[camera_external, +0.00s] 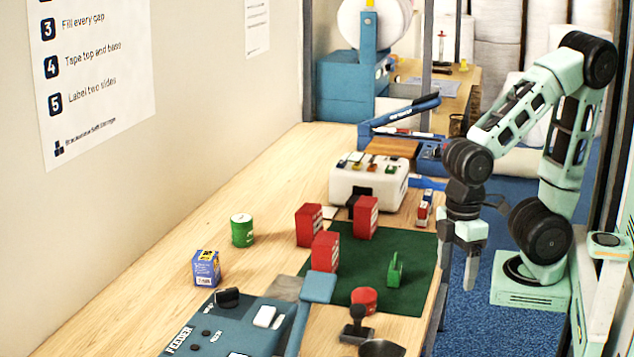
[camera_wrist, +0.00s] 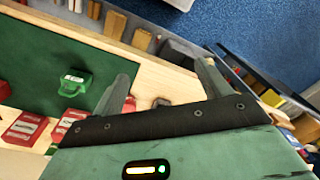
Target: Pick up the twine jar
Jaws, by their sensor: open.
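No thing reads clearly as the twine jar, and I cannot tell for sure which it is. The likeliest is a green, round, lidded can (camera_external: 242,231) with a pale label, upright on the bare wood left of the green mat in the outside view. I cannot make it out in the wrist view. My gripper (camera_external: 466,255) hangs past the right edge of the bench, far from the can. In the wrist view my gripper (camera_wrist: 162,68) has its fingers wide apart with nothing held between them.
A blue box (camera_external: 206,268) stands near the can. A white dispenser (camera_external: 345,190) stands behind the mat; a blue feeder machine (camera_external: 215,325) is in front.

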